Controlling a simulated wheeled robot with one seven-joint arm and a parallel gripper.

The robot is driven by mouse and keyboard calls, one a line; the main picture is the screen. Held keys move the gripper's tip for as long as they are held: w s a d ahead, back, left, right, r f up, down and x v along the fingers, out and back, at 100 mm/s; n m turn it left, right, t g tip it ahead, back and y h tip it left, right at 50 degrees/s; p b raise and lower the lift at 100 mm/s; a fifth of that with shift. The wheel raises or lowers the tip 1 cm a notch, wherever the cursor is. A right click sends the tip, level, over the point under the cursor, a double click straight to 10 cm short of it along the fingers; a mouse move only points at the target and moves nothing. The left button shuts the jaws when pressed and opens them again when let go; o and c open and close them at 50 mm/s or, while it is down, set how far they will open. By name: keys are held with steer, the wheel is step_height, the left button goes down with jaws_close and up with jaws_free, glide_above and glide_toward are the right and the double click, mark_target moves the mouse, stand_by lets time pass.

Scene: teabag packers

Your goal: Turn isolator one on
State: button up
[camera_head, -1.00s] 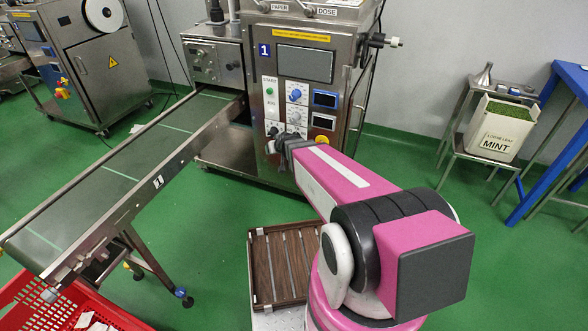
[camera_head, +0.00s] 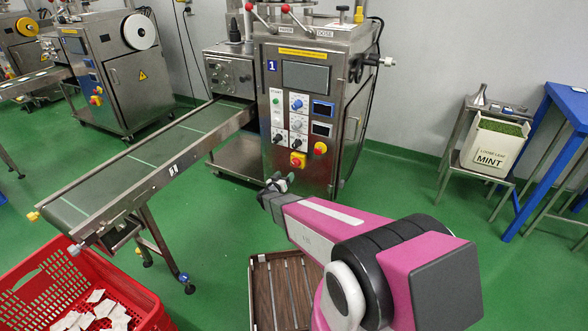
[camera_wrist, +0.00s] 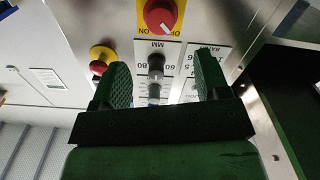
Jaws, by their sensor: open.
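Machine one (camera_head: 335,80) carries a blue "1" label and a front control panel. Its isolator, a red rotary knob on a yellow plate (camera_head: 298,160), is low on the panel in the head view. In the wrist view the isolator (camera_wrist: 160,16) is at the top centre, seen upside down with ON and OFF lettering; its exact setting is hard to read. My gripper (camera_head: 275,184) is below and in front of the isolator, apart from the panel.
A yellow-based red button (camera_head: 320,148) sits right of the isolator. Black selector knobs (camera_head: 280,135) are above it. A conveyor (camera_head: 140,160) extends left, a red crate (camera_head: 140,295) of teabags stands front left, and a brown slatted tray (camera_head: 275,290) lies below my arm.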

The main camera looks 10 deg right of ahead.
mark_target(294, 164)
steer(key=x, duration=1)
steer(key=shift+w+d, duration=0.1)
steer(key=shift+w, duration=0.15)
steer(key=c, duration=0.9)
